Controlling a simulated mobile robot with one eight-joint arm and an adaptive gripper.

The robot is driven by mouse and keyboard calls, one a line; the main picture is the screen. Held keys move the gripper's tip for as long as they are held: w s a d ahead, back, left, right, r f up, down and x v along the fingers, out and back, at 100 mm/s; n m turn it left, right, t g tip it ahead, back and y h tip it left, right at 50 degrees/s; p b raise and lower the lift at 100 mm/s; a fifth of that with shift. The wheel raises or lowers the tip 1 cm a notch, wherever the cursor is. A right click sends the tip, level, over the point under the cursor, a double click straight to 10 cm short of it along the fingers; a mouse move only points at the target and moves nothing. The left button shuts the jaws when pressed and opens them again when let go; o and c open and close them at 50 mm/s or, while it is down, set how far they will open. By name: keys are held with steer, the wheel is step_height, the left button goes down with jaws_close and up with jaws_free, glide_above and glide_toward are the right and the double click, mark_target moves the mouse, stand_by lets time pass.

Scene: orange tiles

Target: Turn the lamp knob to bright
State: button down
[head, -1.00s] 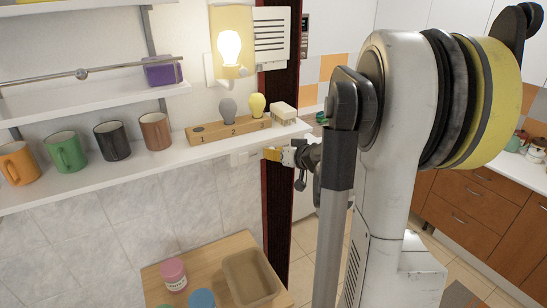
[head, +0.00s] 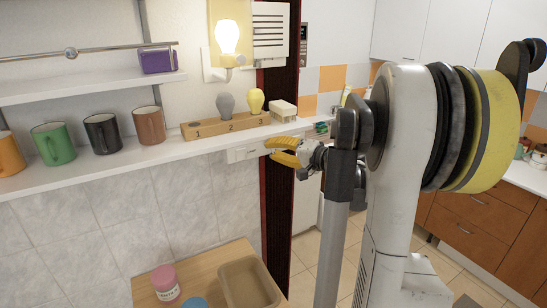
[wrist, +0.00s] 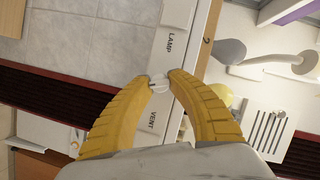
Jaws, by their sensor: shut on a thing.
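The white control panel (head: 245,153) is fixed under the shelf's front edge. The wrist view shows it close, with the labels LAMP and VENT on its face (wrist: 170,45). A small round white knob (wrist: 159,84) sits between the two labels. My gripper (wrist: 159,80) is shut on this knob, with one yellow fingertip on each side. In the head view my gripper (head: 280,150) is at the panel's right end, and the knob is hidden there. The wall lamp (head: 228,38) glows above the shelf.
The shelf (head: 190,150) holds several mugs, a wooden block (head: 215,127) with a grey and a yellow bulb, and a small pale box (head: 283,108). A dark red post (head: 277,210) stands behind my gripper. A table with a tray (head: 245,285) is below.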

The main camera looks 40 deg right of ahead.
steer(key=m+b, duration=0.1)
steer(key=m+t+b, duration=0.1)
steer(key=m, duration=0.1)
steer(key=m+t+b, duration=0.1)
steer(key=b, duration=0.1)
steer(key=shift+f+m+y, duration=0.25)
steer(key=shift+m+y, duration=0.15)
steer(key=m+t+b, duration=0.1)
steer(key=m+b, duration=0.1)
steer(key=m, duration=0.1)
steer(key=m+t+b, duration=0.1)
steer(key=m, duration=0.1)
steer(key=shift+m+h+b, duration=0.3)
steer(key=shift+m+b, duration=0.1)
steer(key=m+h+b, duration=0.1)
steer(key=m, duration=0.1)
steer(key=m+t+h+b, duration=0.1)
steer(key=m, duration=0.2)
steer(key=shift+a+m+t, duration=0.1)
steer(key=shift+m+t, duration=0.2)
steer(key=shift+m+t+h+b, duration=0.15)
steer(key=shift+m+h+b, duration=0.25)
steer(key=shift+m+h, duration=1)
steer(key=shift+m+t+h+b, duration=0.15)
steer(key=shift+m+h+b, duration=0.3)
steer(key=shift+m, duration=1.75)
steer(key=c, duration=1.2)
jaws_free()
